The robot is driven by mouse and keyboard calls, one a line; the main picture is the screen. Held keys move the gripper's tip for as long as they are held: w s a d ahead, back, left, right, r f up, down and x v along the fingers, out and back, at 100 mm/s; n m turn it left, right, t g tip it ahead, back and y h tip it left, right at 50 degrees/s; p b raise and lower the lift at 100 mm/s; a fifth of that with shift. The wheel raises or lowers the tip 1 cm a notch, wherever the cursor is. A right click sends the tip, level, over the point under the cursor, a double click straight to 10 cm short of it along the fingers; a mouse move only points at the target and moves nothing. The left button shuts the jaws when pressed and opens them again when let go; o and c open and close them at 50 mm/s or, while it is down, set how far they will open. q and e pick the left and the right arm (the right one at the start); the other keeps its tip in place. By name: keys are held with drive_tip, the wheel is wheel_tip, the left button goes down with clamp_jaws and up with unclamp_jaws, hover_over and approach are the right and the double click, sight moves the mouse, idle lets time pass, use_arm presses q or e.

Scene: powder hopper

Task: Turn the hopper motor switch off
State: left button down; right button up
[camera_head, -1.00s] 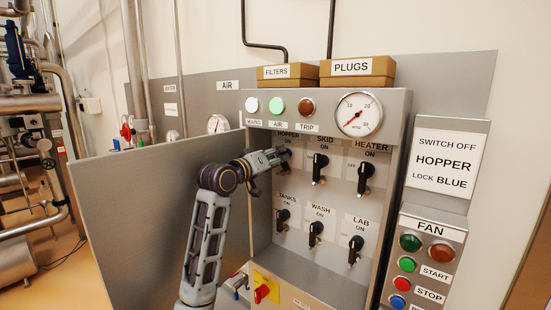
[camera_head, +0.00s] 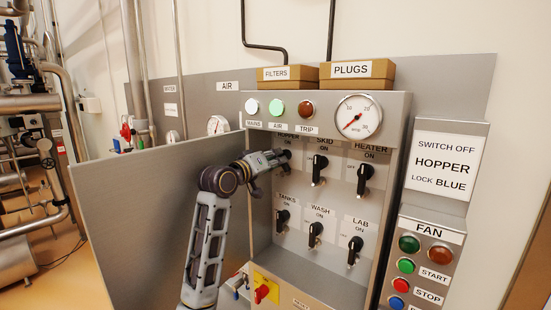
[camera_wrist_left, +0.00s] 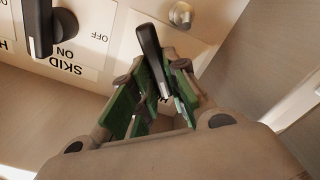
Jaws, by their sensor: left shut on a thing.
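The hopper switch has a black handle (camera_wrist_left: 150,55), at the upper left of the switch panel. My left gripper (camera_head: 280,157) is at it, under the HOPPER ON label, and largely hides it in the head view. In the left wrist view the handle stands between the green-padded fingers of my left gripper (camera_wrist_left: 160,92), which is shut on it. The handle leans in that view; which mark it points at I cannot tell. The sign (camera_head: 443,163) reads SWITCH OFF HOPPER, LOCK BLUE. My right gripper is not in view.
The skid switch (camera_head: 319,169) is close on the right; it shows in the wrist view (camera_wrist_left: 38,28) too. The heater (camera_head: 364,178), tanks (camera_head: 282,220), wash (camera_head: 315,233) and lab (camera_head: 355,249) switches surround it. An open cabinet door (camera_head: 140,235) stands left, behind my arm.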

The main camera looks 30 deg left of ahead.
use_arm(q)
drive_tip(key=shift+n+p, duration=2.85)
drive_tip(key=shift+n, duration=2.15)
drive_tip(key=c, duration=1.4)
unclamp_jaws()
